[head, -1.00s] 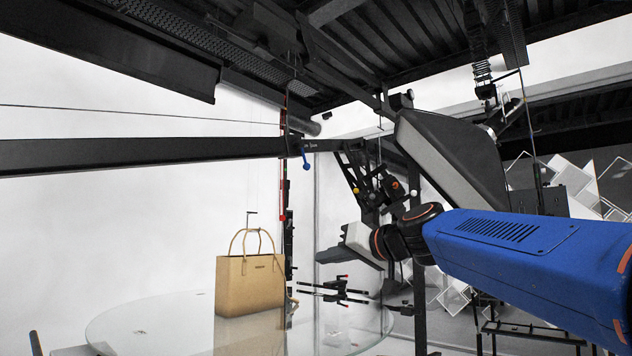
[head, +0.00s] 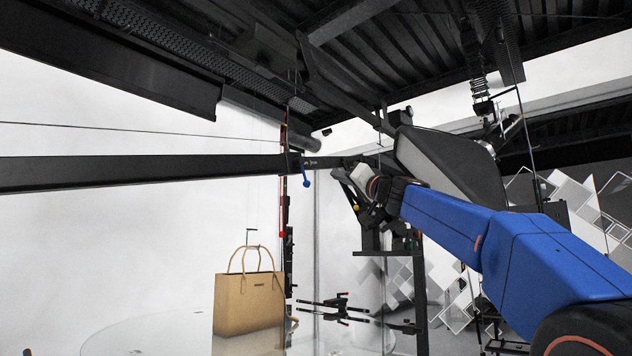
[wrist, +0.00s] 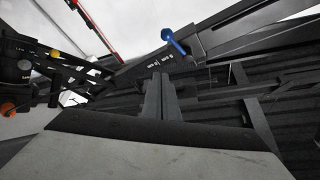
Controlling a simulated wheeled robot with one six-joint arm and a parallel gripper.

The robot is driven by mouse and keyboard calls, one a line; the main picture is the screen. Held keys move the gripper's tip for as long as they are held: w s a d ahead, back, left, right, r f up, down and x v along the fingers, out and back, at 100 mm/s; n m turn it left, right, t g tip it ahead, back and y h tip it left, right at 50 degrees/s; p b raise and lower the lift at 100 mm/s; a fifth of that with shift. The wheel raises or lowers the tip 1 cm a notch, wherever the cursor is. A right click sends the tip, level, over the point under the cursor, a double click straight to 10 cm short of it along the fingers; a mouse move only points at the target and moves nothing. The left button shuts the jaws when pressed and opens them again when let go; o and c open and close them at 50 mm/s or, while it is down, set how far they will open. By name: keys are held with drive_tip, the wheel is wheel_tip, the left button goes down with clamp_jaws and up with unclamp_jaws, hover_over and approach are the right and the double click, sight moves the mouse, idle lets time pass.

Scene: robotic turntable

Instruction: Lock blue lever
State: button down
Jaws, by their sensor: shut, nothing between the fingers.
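The blue lever (head: 306,176) hangs from the end of the long black beam (head: 150,172) in the head view, with its rounded end downward. In the wrist view the blue lever (wrist: 175,42) is above and slightly right of the fingertips. My gripper (head: 338,174) is right of the lever in the head view, at about its height, with a gap between them. In the wrist view my gripper (wrist: 158,80) shows its dark fingers together, empty and pointing toward the beam. The fingers do not appear to touch the lever.
A black softbox-like lamp (head: 448,165) is close behind my arm. A black post with yellow and orange knobs stands near my gripper; the orange knob (wrist: 8,108) shows at left in the wrist view. A tan handbag (head: 248,303) stands on the glass turntable (head: 140,335) below.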

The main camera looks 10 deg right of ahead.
sight(303, 172)
drive_tip(key=w+a, duration=0.5)
drive_tip(key=w, duration=0.2)
drive_tip(key=shift+w+a+r, duration=0.15)
drive_tip(key=shift+w+a, duration=0.1)
drive_tip(key=shift+w, duration=0.15)
idle(1.0)
